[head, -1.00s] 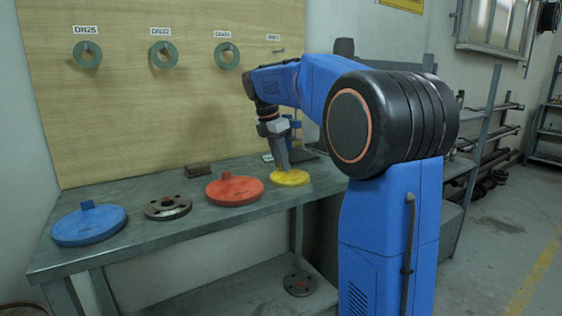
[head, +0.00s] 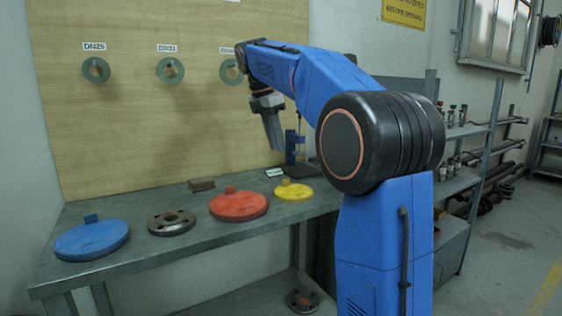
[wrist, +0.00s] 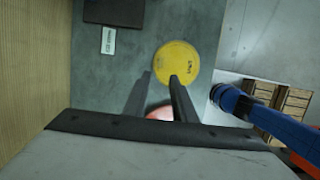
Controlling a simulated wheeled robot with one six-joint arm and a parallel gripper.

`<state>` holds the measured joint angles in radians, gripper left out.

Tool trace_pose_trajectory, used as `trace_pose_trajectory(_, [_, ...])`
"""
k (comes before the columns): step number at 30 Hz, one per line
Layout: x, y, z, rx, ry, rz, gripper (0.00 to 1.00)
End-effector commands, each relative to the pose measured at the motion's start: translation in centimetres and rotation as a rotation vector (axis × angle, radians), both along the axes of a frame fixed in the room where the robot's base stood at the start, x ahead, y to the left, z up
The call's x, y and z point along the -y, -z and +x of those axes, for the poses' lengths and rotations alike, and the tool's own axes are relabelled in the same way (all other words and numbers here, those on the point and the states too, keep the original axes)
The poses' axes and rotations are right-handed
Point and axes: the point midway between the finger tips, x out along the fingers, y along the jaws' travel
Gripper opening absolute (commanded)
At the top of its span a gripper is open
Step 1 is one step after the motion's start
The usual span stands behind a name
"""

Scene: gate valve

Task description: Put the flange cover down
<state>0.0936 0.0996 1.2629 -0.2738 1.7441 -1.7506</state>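The yellow flange cover (head: 296,194) lies flat on the bench top (head: 200,262), near its right part, with its small upright grip on top. It also shows in the wrist view (wrist: 180,60). My gripper (head: 273,147) is well above the bench, up and slightly left of the yellow cover, and apart from it. In the wrist view my two fingers (wrist: 159,78) stand apart with nothing held between them. A red cover (head: 240,207) lies left of the yellow one, and a blue cover (head: 92,243) lies at the far left.
A dark bolted flange (head: 171,223) lies between the blue and red covers. A brown block (head: 202,184) and a small white label (head: 274,172) lie farther back. The wooden panel (head: 130,120) with hanging rings stands behind the bench.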

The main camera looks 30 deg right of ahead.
Motion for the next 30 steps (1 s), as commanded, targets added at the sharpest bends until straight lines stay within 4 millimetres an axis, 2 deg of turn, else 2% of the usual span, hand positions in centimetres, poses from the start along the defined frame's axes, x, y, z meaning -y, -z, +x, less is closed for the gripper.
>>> trace_pose_trajectory(8, [-0.1,-0.2,-0.1,0.003,0.003,0.001,0.24])
trace_pose_trajectory(11, [-0.5,0.0,-1.0,0.023,0.033,0.006,0.24])
trace_pose_trajectory(14, [-1.3,0.7,-2.9,0.066,0.103,0.018,0.24])
trace_pose_trajectory(20, [-3.4,3.5,-8.3,0.185,0.317,0.070,0.24])
trace_pose_trajectory(26, [-5.6,7.4,-13.9,0.295,0.547,0.143,0.24])
trace_pose_trajectory(30, [-7.0,10.7,-17.9,0.362,0.714,0.204,0.24])
